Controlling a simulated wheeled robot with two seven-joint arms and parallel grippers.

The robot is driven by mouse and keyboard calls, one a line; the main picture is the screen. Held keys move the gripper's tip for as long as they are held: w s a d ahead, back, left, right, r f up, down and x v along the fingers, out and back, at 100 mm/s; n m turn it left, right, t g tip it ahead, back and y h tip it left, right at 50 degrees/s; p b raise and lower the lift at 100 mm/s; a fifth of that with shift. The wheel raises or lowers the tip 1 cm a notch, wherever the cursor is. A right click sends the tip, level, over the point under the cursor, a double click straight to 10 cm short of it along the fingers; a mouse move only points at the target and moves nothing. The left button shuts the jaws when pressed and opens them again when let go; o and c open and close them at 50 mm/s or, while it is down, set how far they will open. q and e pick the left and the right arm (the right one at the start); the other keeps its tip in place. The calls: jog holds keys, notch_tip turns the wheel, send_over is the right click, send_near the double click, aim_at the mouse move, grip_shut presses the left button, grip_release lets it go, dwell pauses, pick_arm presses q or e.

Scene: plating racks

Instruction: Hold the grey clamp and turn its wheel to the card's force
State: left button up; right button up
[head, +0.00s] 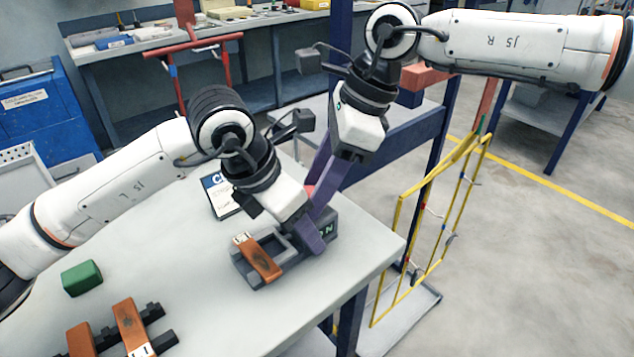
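The grey clamp (246,272) stands on the pale table, dark grey, with a block end lettered "N" (328,229) at its right. A brown piece with a white label (263,262) lies across its near left part. My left gripper (309,238) comes down over the clamp's right part, its purple finger against or just in front of the block. My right gripper (319,196) reaches down from above, its purple fingers just behind the left one. The fingers overlap, so their grip is unclear. A small red part (310,190) shows behind them. No wheel is clearly visible. The card (220,196), white with a blue heading, stands behind the clamp.
A green block (81,278) and a dark rack (152,314) holding brown pieces (131,325) are at the table's left front. The table's right front is clear. A yellow frame rack (397,240) stands on the floor beyond the right edge.

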jog(key=shift+s+m+t, duration=0.1)
jog(key=shift+m+t, duration=0.3)
jog(key=shift+m, duration=0.6)
jog(key=shift+r, duration=0.1)
jog(key=o, duration=1.1)
jog(key=shift+c, duration=0.2)
jog(key=shift+s, duration=0.1)
jog(key=shift+s+a, duration=0.1)
jog(key=shift+s, duration=0.05)
jog(key=v, duration=0.8)
jog(key=shift+w, duration=0.3)
